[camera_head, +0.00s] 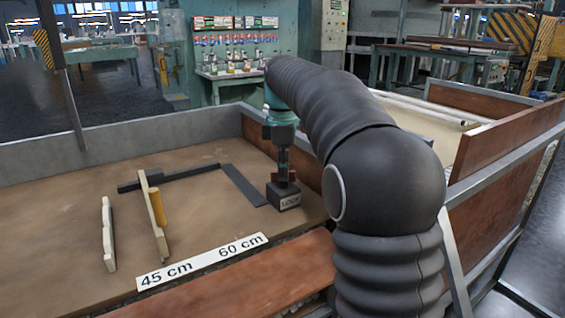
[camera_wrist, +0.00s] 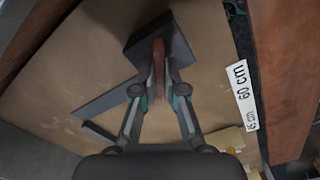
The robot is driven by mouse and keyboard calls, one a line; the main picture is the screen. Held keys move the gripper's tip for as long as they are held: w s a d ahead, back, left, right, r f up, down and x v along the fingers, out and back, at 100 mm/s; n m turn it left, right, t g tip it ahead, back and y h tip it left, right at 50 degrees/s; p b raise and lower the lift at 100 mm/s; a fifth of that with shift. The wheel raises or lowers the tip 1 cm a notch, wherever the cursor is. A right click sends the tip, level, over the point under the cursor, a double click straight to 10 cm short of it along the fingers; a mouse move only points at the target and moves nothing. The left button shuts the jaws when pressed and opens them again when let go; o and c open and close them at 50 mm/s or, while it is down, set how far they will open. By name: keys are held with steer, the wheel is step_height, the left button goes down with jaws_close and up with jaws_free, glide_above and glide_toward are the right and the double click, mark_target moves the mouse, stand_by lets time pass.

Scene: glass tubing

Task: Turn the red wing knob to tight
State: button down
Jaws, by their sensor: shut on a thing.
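The red wing knob (camera_wrist: 158,58) stands on a dark block (camera_wrist: 146,32) in the wrist view. My gripper (camera_wrist: 159,68) has its two fingers closed on either side of the knob, pinching it. In the head view, the dark block (camera_head: 284,200) sits at the right of the bench top, with small lettering on its front that I cannot read surely. My gripper (camera_head: 283,165) points straight down over it, and only a bit of the red knob (camera_head: 292,176) shows. The fingers hide much of the knob, and I cannot tell how tight it is.
Dark flat bars (camera_head: 243,185) lie left of the block. A white strip (camera_head: 202,262) marked 45 cm and 60 cm lies in front. Low walls (camera_head: 120,145) border the bench.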

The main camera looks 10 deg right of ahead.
steer(key=m, duration=0.5)
steer(key=shift+m, duration=0.3)
steer(key=m, duration=0.6)
steer(key=shift+m, duration=0.3)
steer(key=c, duration=1.2)
jaws_free()
steer(key=shift+c, duration=0.2)
steer(key=shift+r, duration=0.1)
step_height(320, 180, up, 12)
